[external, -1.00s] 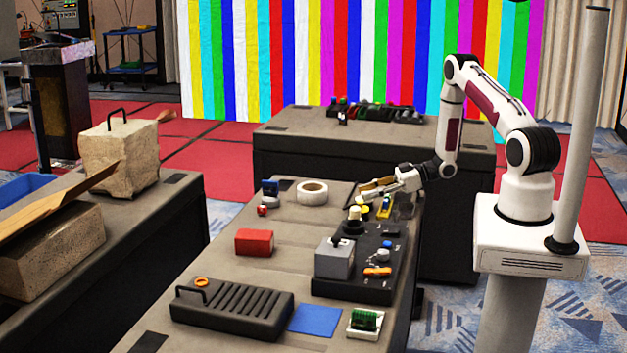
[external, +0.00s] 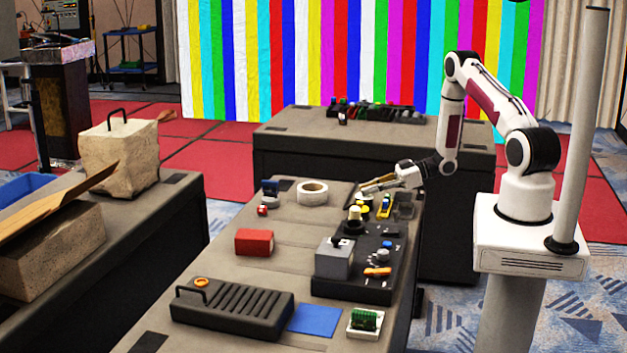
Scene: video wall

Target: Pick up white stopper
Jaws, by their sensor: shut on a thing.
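My gripper (external: 376,187) is over the far right part of the table, just behind and above a black round holder (external: 353,226). A small cream-white piece (external: 354,211), which looks like a stopper, stands upright in the holder. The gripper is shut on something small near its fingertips. The thing is too small to identify, and I cannot tell whether it is a white stopper. Yellow pieces (external: 384,207) lie just below and right of the fingers.
A black board (external: 345,290) carries a grey box (external: 334,259) and an orange piece (external: 377,272). A white tape roll (external: 312,192) and red box (external: 254,242) lie left. A black ribbed case (external: 230,308) is in front.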

